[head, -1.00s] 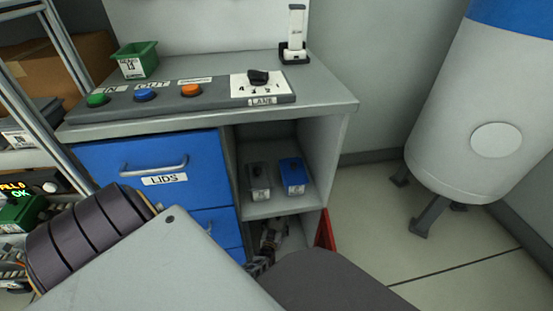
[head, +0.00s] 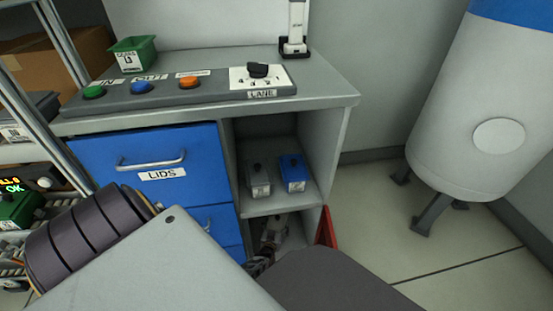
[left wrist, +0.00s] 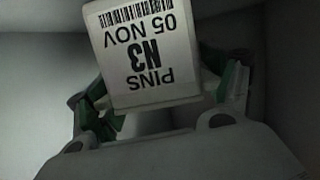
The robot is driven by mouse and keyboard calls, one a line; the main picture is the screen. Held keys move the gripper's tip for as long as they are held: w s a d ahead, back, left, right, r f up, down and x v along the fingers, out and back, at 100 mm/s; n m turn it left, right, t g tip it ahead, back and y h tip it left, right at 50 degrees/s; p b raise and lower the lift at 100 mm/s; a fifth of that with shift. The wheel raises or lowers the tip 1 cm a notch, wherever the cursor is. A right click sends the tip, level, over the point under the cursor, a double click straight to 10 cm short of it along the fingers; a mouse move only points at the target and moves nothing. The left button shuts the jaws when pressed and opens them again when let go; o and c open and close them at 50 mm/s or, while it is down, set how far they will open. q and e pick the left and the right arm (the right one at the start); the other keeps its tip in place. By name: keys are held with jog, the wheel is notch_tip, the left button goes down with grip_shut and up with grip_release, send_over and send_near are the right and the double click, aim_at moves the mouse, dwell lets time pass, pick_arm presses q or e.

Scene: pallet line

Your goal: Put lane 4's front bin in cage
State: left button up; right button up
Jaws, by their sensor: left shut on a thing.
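My left gripper (head: 272,232) shows small and partly hidden in the lower open compartment of the grey bench, below the shelf. The rest of the bin is hidden. A green bin (head: 18,208) sits by the rollers at the left edge. I cannot make out a cage. My right gripper is not in view.
A lane selector (head: 258,71), coloured buttons and a green bin (head: 132,55) stand on the bench top (head: 325,92). A grey bin (head: 258,182) and a blue bin (head: 294,173) stand on the shelf. A white tank (head: 485,115) stands right, beyond free floor.

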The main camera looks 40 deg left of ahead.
pick_arm(q)
jog(key=shift+w+f+b, duration=0.1)
jog(key=shift+f+b, duration=0.7)
jog(key=shift+f, duration=0.25)
jog(key=o, duration=1.2)
jog(key=shift+f, duration=0.15)
jog(key=o, duration=0.3)
jog(key=shift+p+v, duration=1.2)
jog(key=shift+v, duration=0.8)
jog(key=shift+p+v, duration=0.9)
jog(key=shift+v, duration=0.9)
